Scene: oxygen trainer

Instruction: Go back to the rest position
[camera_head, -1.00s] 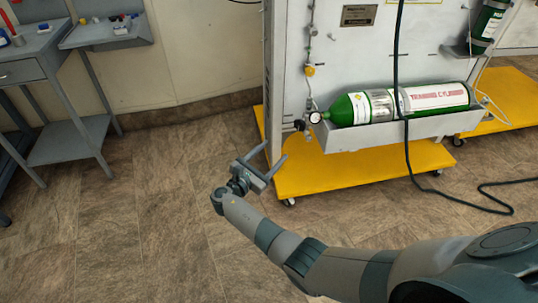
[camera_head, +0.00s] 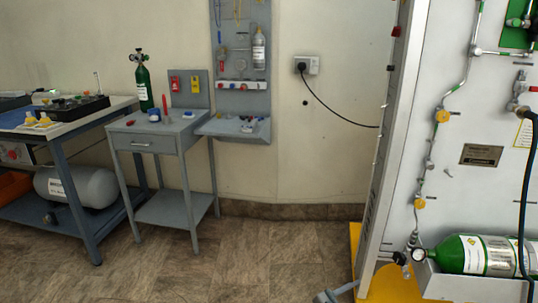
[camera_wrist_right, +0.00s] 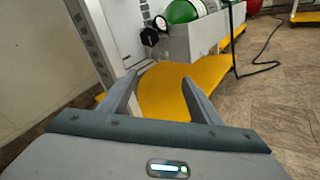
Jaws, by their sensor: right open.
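My right gripper (camera_wrist_right: 158,92) is open and empty in the right wrist view, its two fingers spread apart. Beyond the fingers lie the yellow base (camera_wrist_right: 162,88) of the trainer panel and the floor. In the head view only a small grey part of my right gripper (camera_head: 332,294) shows at the bottom edge. My left gripper is not in view.
The trainer panel (camera_head: 452,190) stands at the right with a green cylinder (camera_head: 477,254) in a tray. A grey side table (camera_head: 160,135) and a blue-framed workbench (camera_head: 84,196) stand at the left. The floor (camera_head: 240,265) between is clear.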

